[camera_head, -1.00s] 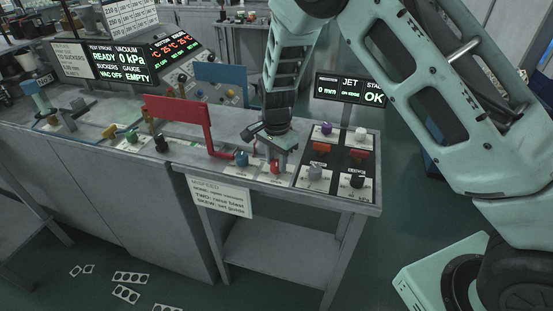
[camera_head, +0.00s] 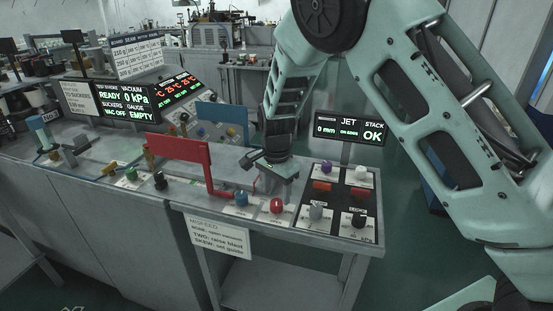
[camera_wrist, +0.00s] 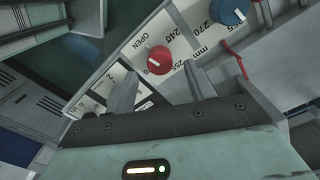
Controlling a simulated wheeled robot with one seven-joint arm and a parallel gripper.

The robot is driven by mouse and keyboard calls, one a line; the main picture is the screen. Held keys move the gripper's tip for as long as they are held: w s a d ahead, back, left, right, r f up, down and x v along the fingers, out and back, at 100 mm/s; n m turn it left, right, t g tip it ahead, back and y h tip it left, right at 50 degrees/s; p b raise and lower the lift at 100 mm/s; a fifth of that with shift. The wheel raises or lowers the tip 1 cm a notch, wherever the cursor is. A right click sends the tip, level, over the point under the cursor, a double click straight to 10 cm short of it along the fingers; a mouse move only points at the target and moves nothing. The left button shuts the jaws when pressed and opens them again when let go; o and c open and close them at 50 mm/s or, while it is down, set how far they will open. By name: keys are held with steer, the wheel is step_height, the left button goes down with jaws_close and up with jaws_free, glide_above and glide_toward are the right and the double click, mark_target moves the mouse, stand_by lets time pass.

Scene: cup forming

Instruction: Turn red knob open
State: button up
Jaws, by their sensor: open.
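The red knob (camera_head: 277,205) sits on a white label plate near the front edge of the bench. In the wrist view the red knob (camera_wrist: 160,60) shows a pale mark on its face and lies just beyond my fingertips, between their lines. The word OPEN is printed to its left on the plate. My gripper (camera_head: 276,180) is above and behind the knob in the head view. In the wrist view my gripper (camera_wrist: 162,80) is open, its two grey fingers spread with nothing between them. The knob appears apart from both fingers.
A blue knob (camera_head: 241,198) is left of the red one, beside a red bracket with a red panel (camera_head: 178,150). A grey knob (camera_head: 316,212) and a black knob (camera_head: 358,220) are to the right. The JET display (camera_head: 350,129) reads OK.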

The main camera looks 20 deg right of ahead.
mark_target(277, 202)
step_height(277, 202, up, 14)
steer(key=b, duration=0.2)
stand_by(0.4)
steer(key=s+a+f+n+y, duration=0.1)
steer(key=s+a+n, duration=0.35)
steer(key=s, duration=0.45)
steer(key=s+a+n, duration=0.3)
steer(key=s+n, duration=0.3)
steer(key=s, duration=0.3)
steer(key=s+d+f+n+b, duration=0.1)
steer(key=s+f+n, duration=0.2)
steer(key=s+n, duration=0.7)
steer(key=s, duration=0.5)
steer(key=shift+d, duration=0.2)
